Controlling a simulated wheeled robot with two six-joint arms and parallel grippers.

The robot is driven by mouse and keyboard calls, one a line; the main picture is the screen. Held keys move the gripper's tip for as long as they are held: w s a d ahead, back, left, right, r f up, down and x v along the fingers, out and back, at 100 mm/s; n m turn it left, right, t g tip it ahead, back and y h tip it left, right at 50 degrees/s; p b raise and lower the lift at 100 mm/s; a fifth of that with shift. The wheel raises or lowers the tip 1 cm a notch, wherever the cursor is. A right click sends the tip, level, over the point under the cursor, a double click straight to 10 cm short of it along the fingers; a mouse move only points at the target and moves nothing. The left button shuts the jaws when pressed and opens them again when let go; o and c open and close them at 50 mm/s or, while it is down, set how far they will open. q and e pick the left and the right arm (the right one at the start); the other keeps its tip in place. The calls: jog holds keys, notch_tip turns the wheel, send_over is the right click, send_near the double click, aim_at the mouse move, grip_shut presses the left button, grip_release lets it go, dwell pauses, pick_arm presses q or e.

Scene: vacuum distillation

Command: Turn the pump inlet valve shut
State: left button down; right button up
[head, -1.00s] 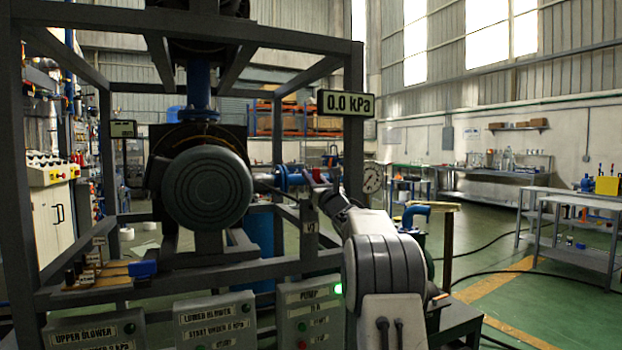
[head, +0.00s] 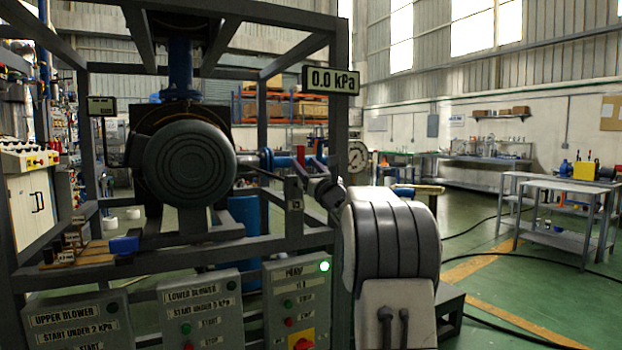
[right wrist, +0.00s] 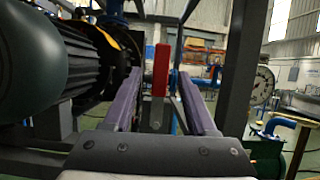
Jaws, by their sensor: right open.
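The pump inlet valve shows as an upright red handle (right wrist: 161,70) in the right wrist view, beside blue pipe fittings. In the head view the red handle (head: 301,154) is small, at the right end of the blue flanged pipe (head: 277,160). My right gripper (right wrist: 159,82) is open. Its two purple fingers point forward, one on each side of the handle in the picture, with gaps to both. I cannot tell how deep the handle lies between them. In the head view my right arm partly hides the gripper. My left gripper is not in view.
A dark frame post (head: 338,120) stands close to the right of the valve, with a round gauge (head: 357,155) beyond it. A large motor (head: 188,162) is on the left. A display (head: 331,79) reads 0.0 kPa. The pump panel (head: 297,300) with a green light is below.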

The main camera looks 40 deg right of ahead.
jog(key=v, duration=0.3)
jog(key=shift+s+f+b, duration=0.15)
jog(key=shift+s+b, duration=0.1)
jog(key=shift+b, duration=0.05)
